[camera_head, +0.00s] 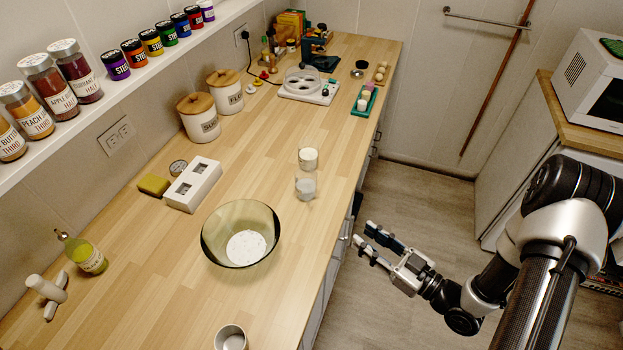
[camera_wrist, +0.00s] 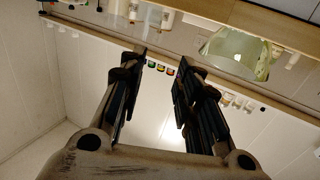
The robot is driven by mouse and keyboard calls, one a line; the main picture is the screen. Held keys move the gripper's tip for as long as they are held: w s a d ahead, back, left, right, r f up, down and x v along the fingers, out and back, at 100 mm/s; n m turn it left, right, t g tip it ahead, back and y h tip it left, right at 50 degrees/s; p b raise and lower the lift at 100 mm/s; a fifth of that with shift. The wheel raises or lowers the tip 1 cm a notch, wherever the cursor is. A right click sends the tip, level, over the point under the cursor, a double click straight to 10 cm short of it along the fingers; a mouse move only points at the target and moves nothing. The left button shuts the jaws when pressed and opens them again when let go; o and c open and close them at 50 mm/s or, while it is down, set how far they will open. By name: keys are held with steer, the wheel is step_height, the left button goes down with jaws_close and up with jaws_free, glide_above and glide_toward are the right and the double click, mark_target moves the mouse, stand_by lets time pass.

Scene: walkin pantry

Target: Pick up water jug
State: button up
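No vessel is plainly recognisable as a water jug. The closest candidate is a clear glass vessel (camera_head: 306,186) with pale contents, upright near the counter's right edge in the head view. A similar pale vessel (camera_head: 308,159) stands just behind it. My gripper (camera_head: 363,235) is beyond the counter's right edge, over the floor side, to the lower right of both vessels and apart from them. Its fingers are spread and empty. In the wrist view, my gripper (camera_wrist: 160,68) also shows open, with nothing between the fingers.
A large glass bowl (camera_head: 220,222) with white contents stands left of my gripper on the wooden counter (camera_head: 165,285). A white block (camera_head: 193,184), canisters (camera_head: 199,117) and a scale (camera_head: 308,87) stand farther back. A white metal cup (camera_head: 231,338) is at the front.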

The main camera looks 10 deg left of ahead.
steer(key=b, duration=0.2)
glide_toward(307, 190)
steer(key=shift+s+a+b+x, duration=0.1)
steer(key=shift+s+b+x, duration=0.1)
steer(key=shift+x, duration=0.75)
steer(key=shift+s+a+b+x, duration=0.15)
steer(key=shift+s+b+x, duration=0.1)
steer(key=shift+x, duration=0.75)
steer(key=shift+s+a+b+x, duration=0.1)
steer(key=shift+s+b+x, duration=0.1)
steer(key=shift+x, duration=0.75)
steer(key=shift+w+r, duration=0.1)
steer(key=shift+r, duration=0.05)
jaws_close()
